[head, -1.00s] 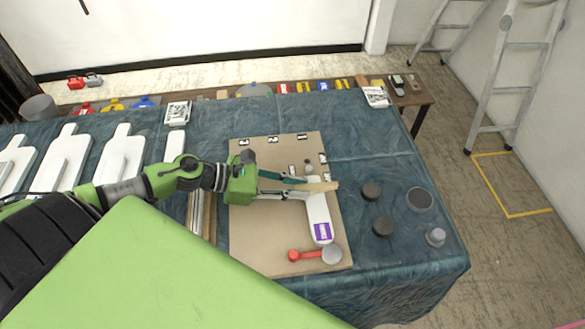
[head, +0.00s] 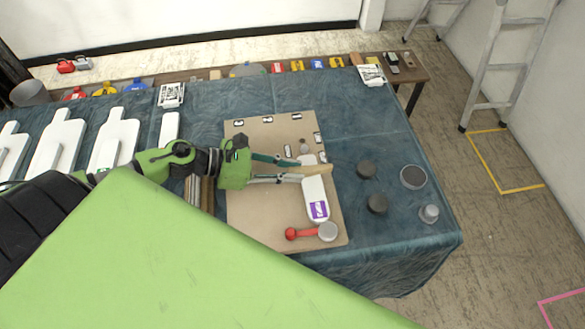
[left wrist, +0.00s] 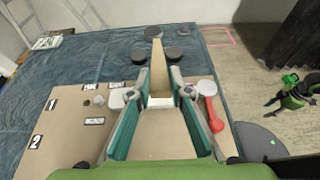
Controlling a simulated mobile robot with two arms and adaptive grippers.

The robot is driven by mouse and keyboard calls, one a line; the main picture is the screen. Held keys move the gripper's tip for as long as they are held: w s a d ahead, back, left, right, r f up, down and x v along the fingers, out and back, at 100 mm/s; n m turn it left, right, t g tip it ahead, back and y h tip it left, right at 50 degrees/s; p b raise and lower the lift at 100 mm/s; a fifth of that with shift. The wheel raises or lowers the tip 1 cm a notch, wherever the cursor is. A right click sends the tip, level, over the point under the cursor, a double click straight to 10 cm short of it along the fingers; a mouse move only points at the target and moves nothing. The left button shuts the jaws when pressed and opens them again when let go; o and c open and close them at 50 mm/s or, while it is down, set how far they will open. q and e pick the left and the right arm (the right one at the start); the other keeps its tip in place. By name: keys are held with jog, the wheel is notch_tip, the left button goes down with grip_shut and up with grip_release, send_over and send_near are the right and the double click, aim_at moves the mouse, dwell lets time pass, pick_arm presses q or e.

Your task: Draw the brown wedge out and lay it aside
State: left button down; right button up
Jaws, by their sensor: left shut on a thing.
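The brown wedge (head: 317,169) is a long, pale brown tapered piece. My left gripper (head: 297,171) comes in from the left and is shut on it. The wedge sticks out past the fingertips and crosses over a white block with a purple label (head: 317,200) in the head view. I cannot tell whether it touches the block. In the left wrist view the wedge (left wrist: 158,68) points straight away from my left gripper (left wrist: 160,88), its near end between the fingers.
A tan board (head: 262,215) with number labels lies under the gripper. Dark round pieces (head: 366,170) stand to the right on the blue cloth (head: 400,245). White paddle-shaped boards (head: 113,145) lie at left.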

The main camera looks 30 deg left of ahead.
pick_arm(q)
jog(key=s+a, duration=0.3)
jog(key=a, duration=0.2)
jog(key=shift+s+a+p, duration=0.15)
jog(key=shift+s+p, duration=0.1)
jog(key=shift+p, duration=0.05)
dwell(1.4)
jog(key=shift+r, duration=0.2)
notch_tip(320, 180, up, 5)
jog(key=p, duration=0.4)
jog(key=shift+f+p, duration=0.15)
jog(key=shift+p, duration=0.15)
dwell(0.4)
